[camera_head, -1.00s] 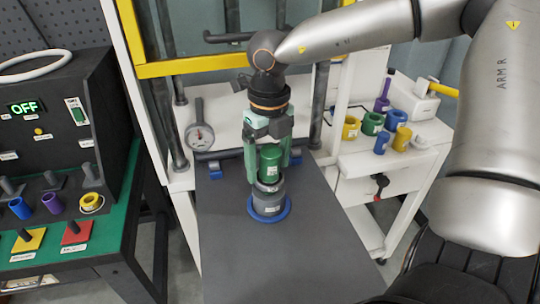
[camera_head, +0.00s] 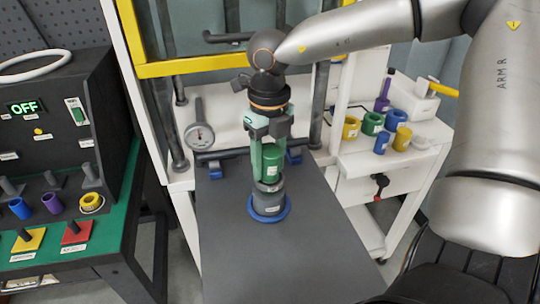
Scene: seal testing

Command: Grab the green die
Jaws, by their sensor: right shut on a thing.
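The green die (camera_head: 271,161) is a green cylinder with a small white label. It stands upright at the top of a grey cylindrical fixture (camera_head: 268,199) with a blue ring base, on the dark plate. My right gripper (camera_head: 270,158) comes down from above, its pale green fingers on either side of the die, shut on it. I cannot tell whether the die's lower end still touches the grey fixture. My left gripper is not in view.
A black control box (camera_head: 45,130) reading OFF stands at left on a green-topped bench (camera_head: 110,213). The dark plate (camera_head: 285,258) is clear in front.

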